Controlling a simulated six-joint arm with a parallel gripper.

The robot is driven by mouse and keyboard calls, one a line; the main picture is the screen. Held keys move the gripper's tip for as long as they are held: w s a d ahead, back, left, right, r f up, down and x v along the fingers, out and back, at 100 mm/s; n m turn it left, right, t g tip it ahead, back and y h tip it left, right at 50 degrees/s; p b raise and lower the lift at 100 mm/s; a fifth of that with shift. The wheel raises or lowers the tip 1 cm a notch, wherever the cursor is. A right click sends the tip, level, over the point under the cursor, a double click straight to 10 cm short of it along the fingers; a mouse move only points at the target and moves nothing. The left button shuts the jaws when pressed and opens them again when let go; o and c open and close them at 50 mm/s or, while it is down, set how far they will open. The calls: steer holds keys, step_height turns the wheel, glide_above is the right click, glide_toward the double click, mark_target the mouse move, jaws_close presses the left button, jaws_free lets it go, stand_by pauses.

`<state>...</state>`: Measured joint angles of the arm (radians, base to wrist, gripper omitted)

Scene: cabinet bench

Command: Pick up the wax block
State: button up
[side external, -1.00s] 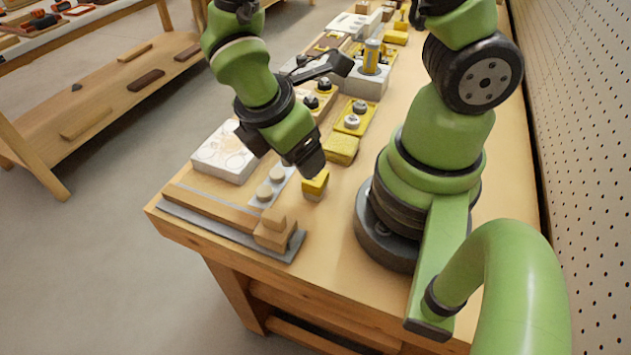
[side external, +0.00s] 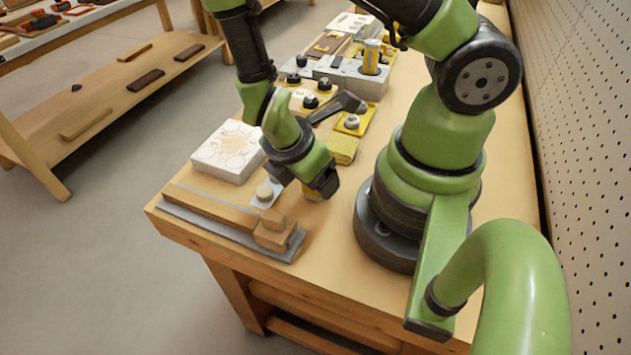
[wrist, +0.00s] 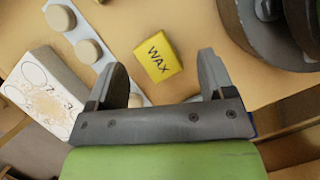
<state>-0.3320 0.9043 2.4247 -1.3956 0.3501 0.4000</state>
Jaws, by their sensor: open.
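The wax block (wrist: 158,57) is a small yellow block with "WAX" printed on its top. In the wrist view it lies on the bench just beyond and between my open fingertips, with nothing between the jaws touching it. My gripper (wrist: 160,72) is open and empty, with one finger to each side of the block's line. In the side view my gripper (side external: 326,186) is low over the bench. It hides most of the wax block (side external: 311,193), and only a yellow part shows at its lower left.
A white block with drawn circles (side external: 228,150) lies left of my gripper. A pale plate with round knobs (wrist: 88,48) is close to the block's left. A wooden fence piece (side external: 272,235) stands at the front. Other yellow and grey fixtures (side external: 345,85) stand behind.

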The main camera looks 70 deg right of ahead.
steer(key=shift+x, duration=1.6)
steer(key=c, duration=1.2)
